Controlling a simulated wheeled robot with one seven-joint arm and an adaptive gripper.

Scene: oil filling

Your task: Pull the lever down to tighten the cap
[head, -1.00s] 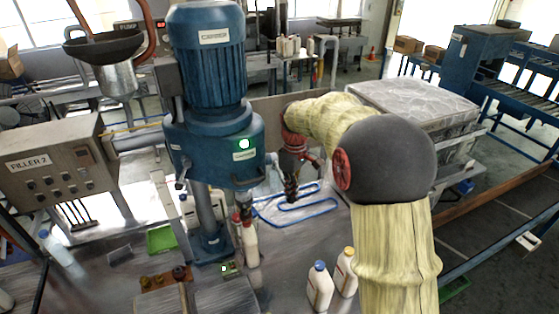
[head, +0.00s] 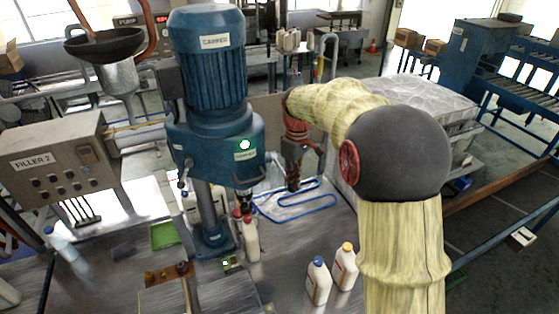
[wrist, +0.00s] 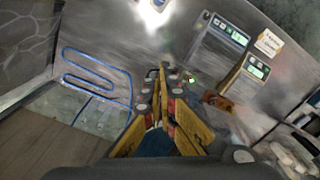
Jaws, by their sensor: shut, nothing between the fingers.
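The blue capper (head: 212,130) stands on the metal table in the head view. A thin dark lever with a small knob (head: 183,190) hangs at its left side, and a pale handle-like part (head: 277,160) shows at its right side. A white bottle with a red cap (head: 251,243) stands upright under the capping head; whether the head touches the cap is unclear. My gripper (head: 293,187) is right of the capper, pointing down, apart from the bottle. In the wrist view my gripper (wrist: 160,72) has its fingers together with nothing between them. No lever is clearly seen there.
Two white bottles, one with a blue cap (head: 318,281) and one with a yellow cap (head: 345,266), stand at the front right. A blue tube outline (head: 300,205) lies behind them. A green tray (head: 164,236) and the Filler 2 panel (head: 55,165) are at left.

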